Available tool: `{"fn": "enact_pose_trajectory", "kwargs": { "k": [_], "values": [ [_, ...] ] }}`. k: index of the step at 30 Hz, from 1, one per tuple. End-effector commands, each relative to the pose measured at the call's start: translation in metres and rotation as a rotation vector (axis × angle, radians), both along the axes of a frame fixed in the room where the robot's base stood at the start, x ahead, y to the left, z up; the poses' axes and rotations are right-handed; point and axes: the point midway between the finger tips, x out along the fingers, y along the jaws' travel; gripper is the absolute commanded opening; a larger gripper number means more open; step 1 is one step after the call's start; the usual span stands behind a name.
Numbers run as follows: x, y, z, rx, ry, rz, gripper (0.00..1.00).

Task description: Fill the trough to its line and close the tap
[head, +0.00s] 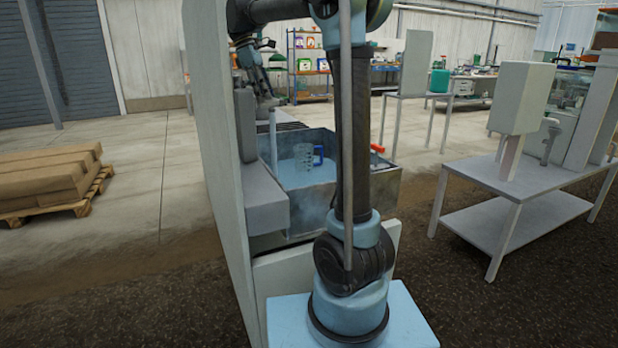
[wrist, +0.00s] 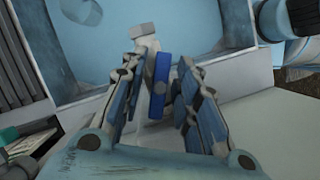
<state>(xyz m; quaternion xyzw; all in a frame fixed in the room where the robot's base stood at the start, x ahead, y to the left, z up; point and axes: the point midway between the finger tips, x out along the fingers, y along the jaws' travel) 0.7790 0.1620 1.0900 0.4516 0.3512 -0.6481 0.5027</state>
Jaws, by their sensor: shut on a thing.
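The grey trough (head: 370,187) holds pale blue water (head: 300,172), and its corner also shows in the wrist view (wrist: 250,62). A pale vertical stream or spout (head: 273,140) reaches toward the water at the trough's left side. I cannot make out the fill line. My gripper (head: 266,102) is at the tap above that side. In the wrist view my gripper (wrist: 165,70) is shut on the tap's blue lever (wrist: 159,82), beside the grey tap body (wrist: 146,62). My own arm hides part of the trough.
A red handle (head: 377,149) is at the trough's right rim. A tall pale panel (head: 215,130) stands at left. A grey table (head: 520,190) is at right, with open floor between.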

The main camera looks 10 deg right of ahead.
Motion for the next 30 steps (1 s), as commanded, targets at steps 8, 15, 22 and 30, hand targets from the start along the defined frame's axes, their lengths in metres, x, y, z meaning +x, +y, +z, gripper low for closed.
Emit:
{"fn": "enact_pose_trajectory", "kwargs": {
  "k": [8,15,22,30],
  "values": [
    [0.004,0.002,0.000,0.004,-0.008,-0.123,0.06],
    [0.006,0.002,-0.002,0.005,-0.007,-0.151,0.04],
    [0.009,0.002,-0.004,0.006,-0.005,-0.304,0.01],
    [0.015,0.003,-0.009,0.004,0.002,-0.313,0.01]
  ]
}}
